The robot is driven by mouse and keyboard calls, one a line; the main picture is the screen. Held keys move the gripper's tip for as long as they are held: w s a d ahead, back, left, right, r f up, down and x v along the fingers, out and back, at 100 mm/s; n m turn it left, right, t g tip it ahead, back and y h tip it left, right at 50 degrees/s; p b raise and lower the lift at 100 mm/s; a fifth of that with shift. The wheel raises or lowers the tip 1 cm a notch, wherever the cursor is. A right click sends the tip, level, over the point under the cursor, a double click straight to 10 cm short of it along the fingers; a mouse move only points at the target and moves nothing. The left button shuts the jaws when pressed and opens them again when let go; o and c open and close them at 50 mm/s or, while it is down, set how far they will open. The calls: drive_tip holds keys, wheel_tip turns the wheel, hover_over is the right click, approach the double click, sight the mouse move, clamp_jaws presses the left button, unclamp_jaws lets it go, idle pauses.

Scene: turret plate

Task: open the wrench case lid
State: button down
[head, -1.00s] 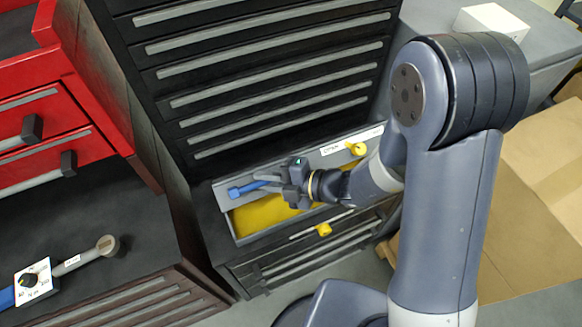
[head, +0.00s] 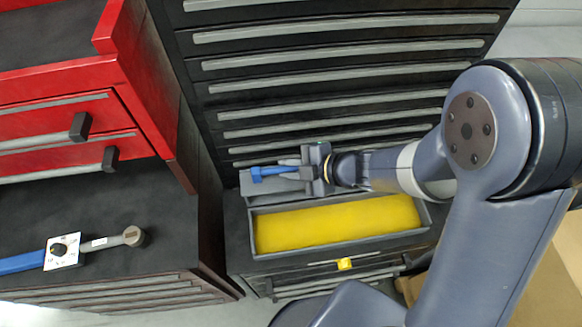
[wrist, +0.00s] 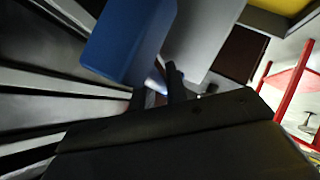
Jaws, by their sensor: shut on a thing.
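The wrench case (head: 345,243) is a long grey box with a yellow lining (head: 335,222), and its inside is widely exposed in the head view. Its grey lid (head: 258,188) stands raised along the back edge, partly hidden by my arm. A blue handle (head: 270,172) sticks out at the lid's left part. My gripper (head: 297,170) is shut on the handle, reaching in from the right above the case. In the wrist view the blue handle (wrist: 130,40) is large and close to the dark fingers. The exact finger contact is hard to see.
A black drawer cabinet (head: 330,75) rises right behind the lid. A red drawer chest (head: 75,110) stands at left. A torque wrench (head: 100,243) with a blue grip lies on the dark left top. A yellow knob (head: 344,264) sits at the case front.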

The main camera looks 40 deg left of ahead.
drive_tip(key=shift+a, duration=0.1)
idle(0.4)
drive_tip(key=c, duration=1.7)
unclamp_jaws()
drive_tip(key=v, duration=0.4)
drive_tip(key=shift+w+d+r, duration=0.25)
drive_tip(key=shift+r, duration=0.05)
drive_tip(key=w+d+b, duration=0.1)
drive_tip(key=w+d, duration=0.2)
drive_tip(key=d, duration=0.8)
drive_tip(key=shift+w+d, duration=0.25)
drive_tip(key=shift+d, duration=0.15)
